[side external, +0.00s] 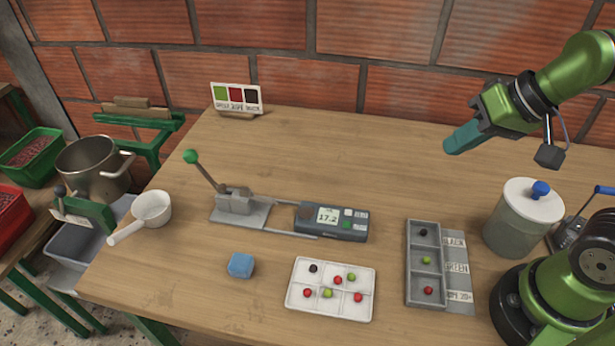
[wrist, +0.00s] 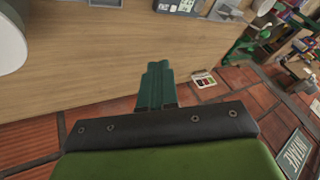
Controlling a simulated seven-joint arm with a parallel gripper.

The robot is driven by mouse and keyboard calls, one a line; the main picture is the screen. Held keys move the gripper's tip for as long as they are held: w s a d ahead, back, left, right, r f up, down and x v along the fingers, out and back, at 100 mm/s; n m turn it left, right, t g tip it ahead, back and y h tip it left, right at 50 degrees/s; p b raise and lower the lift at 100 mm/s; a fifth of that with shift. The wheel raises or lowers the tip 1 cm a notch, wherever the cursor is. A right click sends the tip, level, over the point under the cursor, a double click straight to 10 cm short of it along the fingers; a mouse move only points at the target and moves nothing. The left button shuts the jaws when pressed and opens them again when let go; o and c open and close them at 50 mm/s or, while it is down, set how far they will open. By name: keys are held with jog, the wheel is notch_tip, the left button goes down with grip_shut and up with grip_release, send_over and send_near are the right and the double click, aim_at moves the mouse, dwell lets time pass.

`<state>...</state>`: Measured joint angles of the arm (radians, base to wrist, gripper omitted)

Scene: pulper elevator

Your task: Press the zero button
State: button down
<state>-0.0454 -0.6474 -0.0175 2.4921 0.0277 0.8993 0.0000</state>
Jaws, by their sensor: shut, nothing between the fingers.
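A dark grey meter (side external: 331,220) with a lit display reading 17.2 sits mid-table. It has a green button (side external: 348,212) and several small pale buttons beside the display; their labels are too small to read, so I cannot tell which is zero. The meter joins a grey lever press (side external: 240,207) with a green-knobbed handle. My gripper (side external: 449,147) is raised above the table's back right, up and to the right of the meter, apart from it. Its teal fingers are shut and empty; they also show together in the wrist view (wrist: 157,68).
A white tray (side external: 330,289) with coloured berries, a blue block (side external: 241,265) and a grey three-compartment tray (side external: 410,262) lie in front. A lidded jar (side external: 512,230) stands right. A white scoop (side external: 151,210) is left. A colour card (side external: 237,98) stands behind. The table's back middle is clear.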

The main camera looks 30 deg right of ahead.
jog(key=w+a+f+m+g+y, duration=0.35)
jog(key=w+a+f+m, duration=0.2)
jog(key=a+f, duration=0.2)
jog(key=m+t+y, duration=0.2)
jog(key=m, duration=0.4)
send_over(348, 212)
jog(key=shift+s+d+f, duration=0.3)
jog(key=shift+d+f, duration=0.1)
jog(key=shift+f, duration=0.3)
jog(key=shift+f, duration=4.45)
jog(key=shift+f, duration=0.1)
jog(key=shift+f, duration=0.3)
